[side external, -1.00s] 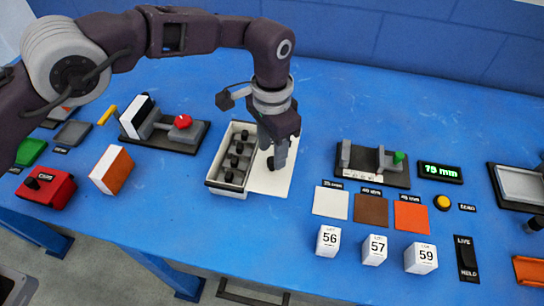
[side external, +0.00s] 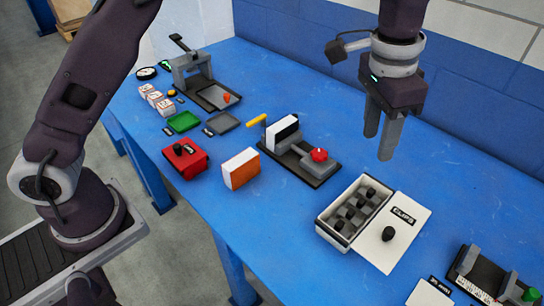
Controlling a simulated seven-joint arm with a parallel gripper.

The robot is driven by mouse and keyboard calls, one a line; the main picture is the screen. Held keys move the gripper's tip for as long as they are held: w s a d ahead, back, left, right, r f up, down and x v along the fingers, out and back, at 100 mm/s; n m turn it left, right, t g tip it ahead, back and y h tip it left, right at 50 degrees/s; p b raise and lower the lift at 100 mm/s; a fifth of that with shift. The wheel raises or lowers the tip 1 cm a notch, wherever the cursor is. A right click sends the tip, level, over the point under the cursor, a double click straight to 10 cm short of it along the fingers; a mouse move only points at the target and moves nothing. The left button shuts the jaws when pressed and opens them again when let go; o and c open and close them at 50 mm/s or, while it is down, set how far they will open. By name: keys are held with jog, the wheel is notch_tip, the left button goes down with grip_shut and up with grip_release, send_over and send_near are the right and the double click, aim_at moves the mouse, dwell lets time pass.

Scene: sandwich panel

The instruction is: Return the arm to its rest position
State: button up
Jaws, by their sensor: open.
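My gripper (side external: 378,145) hangs at the upper right of the side view, fingers pointing down. It is open with nothing between its fingers, apart from the things on the table. The white box (side external: 328,234) stands below it, open at the top, with several black pieces in its compartments. A white lid-like plate (side external: 405,222) marked CLIPS, with a black knob (side external: 388,234), lies right beside the box. Whether the plate touches the box is hard to tell.
A fixture (side external: 312,165) with a red knob holds a white-and-black block (side external: 283,133). A white-and-orange block (side external: 241,168), a red box (side external: 184,160) and green tray (side external: 184,122) stand further left. Another fixture (side external: 490,275) is at bottom right. Blue table (side external: 440,170) right of my gripper is clear.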

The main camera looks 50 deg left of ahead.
jog(key=s+a+r+n+t, duration=0.1)
jog(key=s+a+r+n, duration=0.1)
jog(key=s+a+r, duration=0.5)
jog(key=s+a+r+n+t, duration=0.1)
jog(key=s+a+r+n, duration=0.1)
jog(key=s+a+r, duration=0.5)
jog(key=s+a+f+n+t, duration=0.1)
jog(key=s+a+f, duration=0.2)
jog(key=s, duration=0.4)
jog(key=s+a+f+n+t, duration=0.1)
jog(key=s+a+f, duration=0.3)
jog(key=s+a, duration=0.2)
jog(key=shift+s+f+n+y, duration=0.3)
jog(key=shift+s+n+y, duration=0.1)
jog(key=shift+s, duration=0.15)
